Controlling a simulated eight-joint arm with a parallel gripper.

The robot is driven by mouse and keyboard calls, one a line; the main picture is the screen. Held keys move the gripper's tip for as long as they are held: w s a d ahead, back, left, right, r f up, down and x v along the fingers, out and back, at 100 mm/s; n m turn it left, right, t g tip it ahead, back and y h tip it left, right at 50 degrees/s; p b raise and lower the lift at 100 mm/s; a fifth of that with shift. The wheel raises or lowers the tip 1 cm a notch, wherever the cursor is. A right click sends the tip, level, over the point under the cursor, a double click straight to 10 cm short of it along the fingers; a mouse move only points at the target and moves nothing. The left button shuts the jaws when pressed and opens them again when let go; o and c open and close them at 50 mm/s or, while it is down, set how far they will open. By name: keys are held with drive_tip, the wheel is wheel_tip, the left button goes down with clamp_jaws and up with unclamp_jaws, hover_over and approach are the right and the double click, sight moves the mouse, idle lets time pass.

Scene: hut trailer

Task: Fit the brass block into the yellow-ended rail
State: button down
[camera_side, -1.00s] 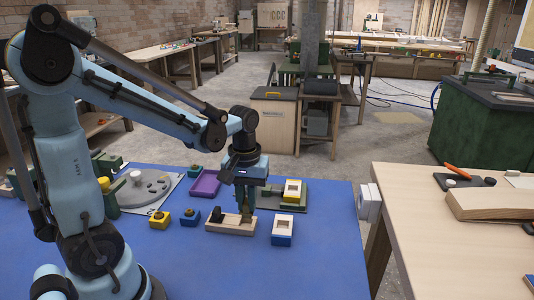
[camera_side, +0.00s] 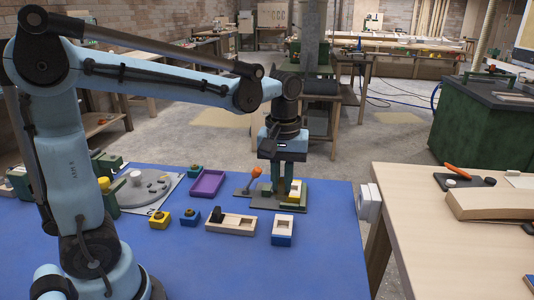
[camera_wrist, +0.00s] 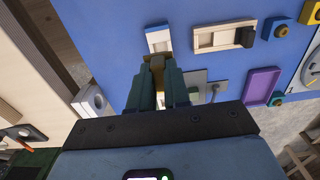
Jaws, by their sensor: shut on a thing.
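My gripper (camera_side: 287,190) points straight down at the yellow-ended rail (camera_side: 295,197), which is cream on top and stands on a green base at the back right of the blue table. Its fingers hide part of the rail. In the wrist view my gripper (camera_wrist: 158,98) has its green fingers closed around a tan-brass piece (camera_wrist: 156,66), taken to be the brass block. The block is mostly hidden, and I cannot tell whether it touches the rail or sits in it.
A blue-ended rail (camera_side: 282,238) stands just in front. A wooden tray (camera_side: 239,231) with a black block (camera_side: 217,215) lies to its left. An orange-tipped lever (camera_side: 256,172) rises close to the left of my gripper. A purple tray (camera_side: 207,184) is farther left.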

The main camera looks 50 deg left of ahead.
drive_tip(key=w+a+f, duration=0.3)
drive_tip(key=w+a, duration=0.8)
drive_tip(key=w, duration=0.2)
drive_tip(key=shift+w+a+f, duration=0.15)
drive_tip(key=shift+w+f, duration=0.05)
drive_tip(key=shift+f, duration=2.7)
drive_tip(key=shift+f, duration=1.05)
drive_tip(key=c, duration=1)
unclamp_jaws()
